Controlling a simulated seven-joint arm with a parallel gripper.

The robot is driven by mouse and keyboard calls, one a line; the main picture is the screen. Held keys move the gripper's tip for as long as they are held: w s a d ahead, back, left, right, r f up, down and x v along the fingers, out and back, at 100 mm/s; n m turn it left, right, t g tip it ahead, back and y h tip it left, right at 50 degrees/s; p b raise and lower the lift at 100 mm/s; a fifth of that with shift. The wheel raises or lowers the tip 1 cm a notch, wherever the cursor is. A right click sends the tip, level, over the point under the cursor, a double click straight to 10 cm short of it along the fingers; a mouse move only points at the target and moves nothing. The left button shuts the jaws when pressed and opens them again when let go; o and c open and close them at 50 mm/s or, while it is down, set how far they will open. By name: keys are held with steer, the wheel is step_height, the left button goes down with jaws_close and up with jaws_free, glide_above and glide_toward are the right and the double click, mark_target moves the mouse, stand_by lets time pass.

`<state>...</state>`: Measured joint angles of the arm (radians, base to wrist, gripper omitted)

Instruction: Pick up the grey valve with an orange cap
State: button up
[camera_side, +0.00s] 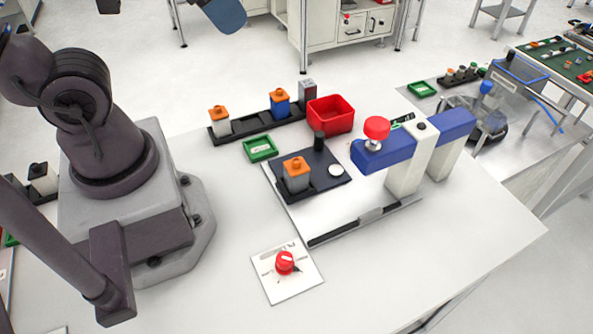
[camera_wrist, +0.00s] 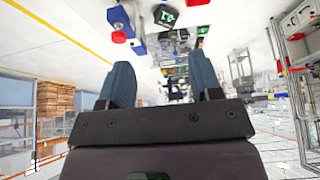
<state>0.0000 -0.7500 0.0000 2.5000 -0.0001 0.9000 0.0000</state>
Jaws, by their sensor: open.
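The grey valve with an orange cap (camera_side: 296,175) stands upright on a dark square plate (camera_side: 325,165) in the side view. Two similar capped pieces stand in a dark rack behind it: a white one with an orange cap (camera_side: 219,121) and a blue one with an orange cap (camera_side: 280,103). My gripper (camera_wrist: 160,60) is open with nothing between its two blue fingers in the wrist view. In the side view only a blue finger end (camera_side: 225,13) shows at the top edge, high above and well apart from the valve. I cannot make out the grey valve for certain in the wrist view.
A blue and white fixture with a red knob (camera_side: 376,128) stands right of the plate. A red bin (camera_side: 330,115) and a green tray (camera_side: 260,149) sit behind and left. A red button on a white card (camera_side: 285,262) lies in front. The right front tabletop is clear.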

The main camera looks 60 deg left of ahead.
steer(key=shift+o, duration=0.9)
steer(key=shift+d, duration=0.1)
